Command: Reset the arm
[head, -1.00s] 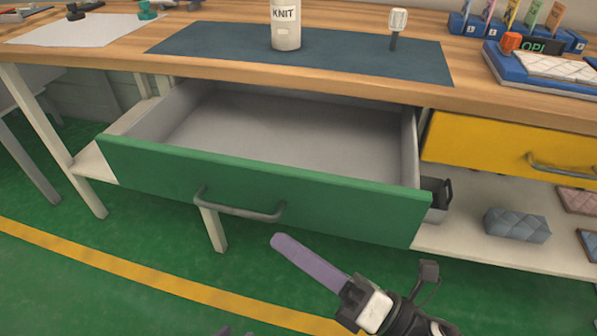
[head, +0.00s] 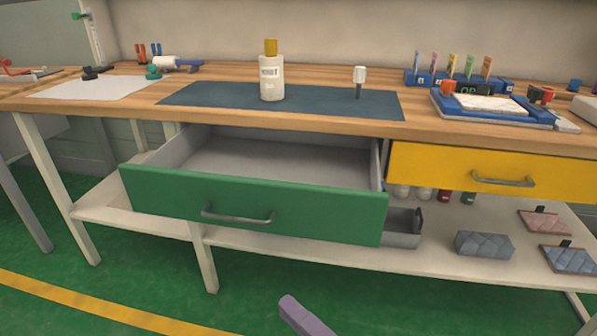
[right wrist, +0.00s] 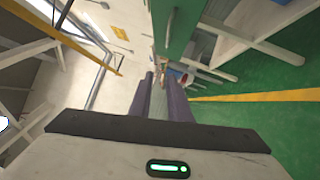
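Only a purple fingertip of my right gripper (head: 305,316) shows at the bottom edge of the head view, below the open green drawer and apart from it. In the right wrist view my right gripper (right wrist: 161,78) shows two purple fingers close together with a pale grey strip between them. I cannot tell whether that strip is a gap or the fingers' inner sides. No held object is visible. My left gripper is not in view.
The green drawer (head: 255,206) is pulled out, with its visible interior empty. A yellow drawer (head: 440,168) is closed at right. A bottle (head: 271,80) and a white-topped tool (head: 360,77) stand on the dark mat (head: 320,103). Open green floor lies in front.

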